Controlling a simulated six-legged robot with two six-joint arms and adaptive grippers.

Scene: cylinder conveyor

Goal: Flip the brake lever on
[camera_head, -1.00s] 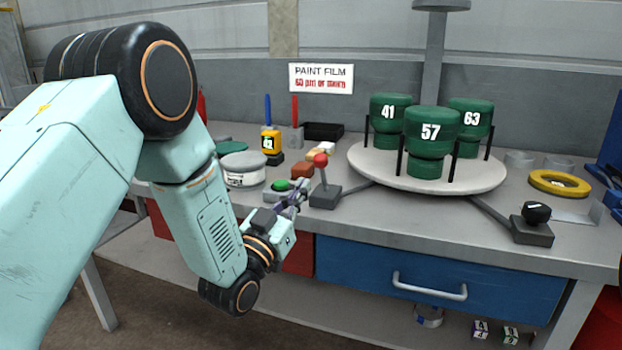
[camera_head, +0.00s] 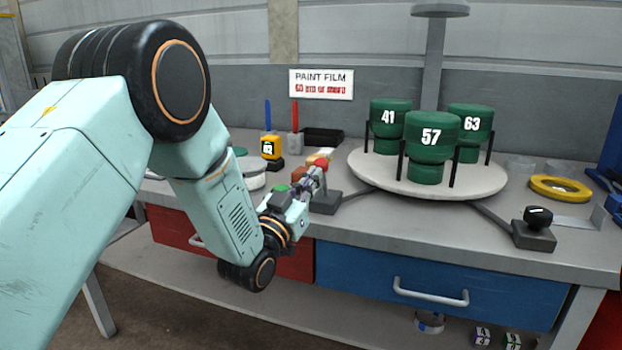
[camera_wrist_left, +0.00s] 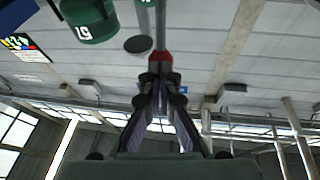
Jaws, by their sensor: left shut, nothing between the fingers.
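The brake lever has a red knob (camera_head: 319,162) on a stick over a small dark grey base (camera_head: 327,203), left of the turntable. My left gripper (camera_head: 315,177) is shut and empty, just in front of the lever, and hides most of its stick. In the left wrist view the red knob (camera_wrist_left: 161,56) shows just beyond my closed fingertips (camera_wrist_left: 160,76). I cannot tell whether the fingers touch the lever. My right gripper is not in view.
A white turntable (camera_head: 365,173) carries green cylinders 41, 57 and 63. A green button (camera_head: 276,189) sits left of my left gripper. A black knob on a box (camera_head: 536,225) and a yellow ring (camera_head: 560,188) are at the right. A yellow gauge (camera_head: 271,147) stands behind.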

